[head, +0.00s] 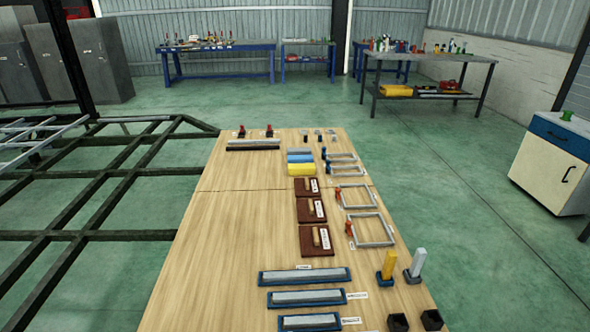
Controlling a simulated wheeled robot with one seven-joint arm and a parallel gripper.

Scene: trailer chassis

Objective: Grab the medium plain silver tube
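Three plain silver tubes lie flat in blue trays near the front of the wooden table. The longest tube (303,275) is farthest. The middle tube (306,297) is of in-between length and sits in its own blue tray (269,300), with a white label at its right end. The shortest tube (310,321) is nearest, close to the picture's lower edge. The label text is too small to read. My gripper is not in view.
The wooden table (230,240) has a clear left half. Upright yellow (389,264) and silver (418,262) pieces stand in dark holders at right, beyond two dark cups (432,320). Brown boards (313,240) and grey frames (372,230) lie farther back. A dark chassis (90,236) borders the left.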

